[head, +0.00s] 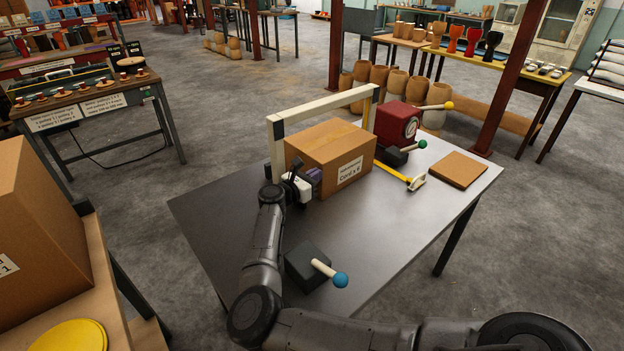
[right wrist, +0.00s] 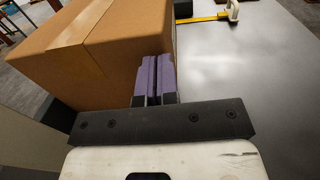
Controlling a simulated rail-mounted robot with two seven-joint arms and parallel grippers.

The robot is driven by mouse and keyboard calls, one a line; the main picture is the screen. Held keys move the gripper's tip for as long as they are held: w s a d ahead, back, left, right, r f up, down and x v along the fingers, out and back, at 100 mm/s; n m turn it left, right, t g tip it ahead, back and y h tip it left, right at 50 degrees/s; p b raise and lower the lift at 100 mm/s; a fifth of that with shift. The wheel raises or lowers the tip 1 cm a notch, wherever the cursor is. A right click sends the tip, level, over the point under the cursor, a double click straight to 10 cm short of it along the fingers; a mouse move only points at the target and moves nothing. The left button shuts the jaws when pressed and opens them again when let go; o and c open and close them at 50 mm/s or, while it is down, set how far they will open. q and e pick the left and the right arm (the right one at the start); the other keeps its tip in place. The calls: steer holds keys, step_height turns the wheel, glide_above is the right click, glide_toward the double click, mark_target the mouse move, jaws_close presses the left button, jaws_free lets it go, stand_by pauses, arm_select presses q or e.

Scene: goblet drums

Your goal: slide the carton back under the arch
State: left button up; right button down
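The brown cardboard carton (head: 318,148) stands upright on the dark metal table (head: 232,208). It is at the cream arch (head: 323,101), whose left leg stands beside its left end. The crossbar shows above its far side, and the carton hides part of the right leg. How far it is under the arch I cannot tell. My right gripper (head: 314,175) is at the carton's near left face. In the right wrist view its purple fingers (right wrist: 156,78) are together with nothing between them, close against the carton (right wrist: 110,50); contact is unclear. My left gripper is out of view.
A dark block with a blue-knobbed lever (head: 305,266) sits near the front. A red box (head: 396,122), a green-knobbed lever (head: 401,152), a yellow strip with a pale end (head: 398,177) and a brown pad (head: 457,169) lie to the right. The table's right front is clear.

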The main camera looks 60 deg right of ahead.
steer(key=p+v, duration=0.2)
steer(key=v, duration=1.1)
steer(key=shift+a, duration=0.4)
steer(key=shift+w, duration=0.1)
